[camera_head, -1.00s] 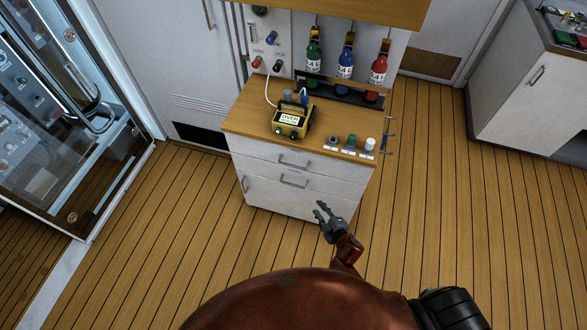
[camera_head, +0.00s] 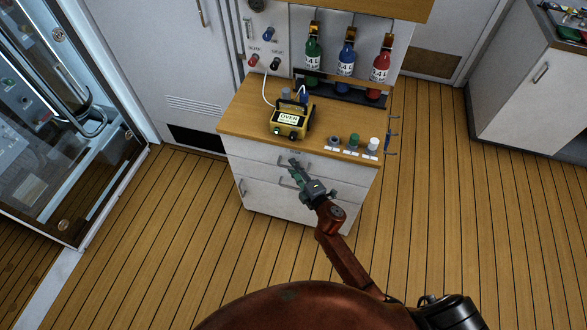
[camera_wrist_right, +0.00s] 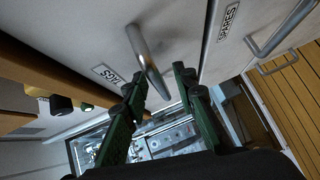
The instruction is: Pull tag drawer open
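The tag drawer (camera_head: 252,149) is the top drawer of the white cabinet, and its front looks flush. In the right wrist view its TAGS label (camera_wrist_right: 107,75) shows beside a curved metal handle (camera_wrist_right: 146,56). My right gripper (camera_head: 294,169) is at the drawer front in the head view. In the wrist view the right gripper (camera_wrist_right: 158,85) is open, with its green fingers apart and the handle's near end between the fingertips. I cannot tell whether they touch. My left gripper is not in view.
Below is the SPARES drawer (camera_wrist_right: 228,20) with its own handle (camera_wrist_right: 278,30). The wooden top (camera_head: 240,118) carries a yellow device (camera_head: 290,121) and small capped items (camera_head: 354,141). Bottles (camera_head: 346,62) hang behind. The floor before the cabinet is clear.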

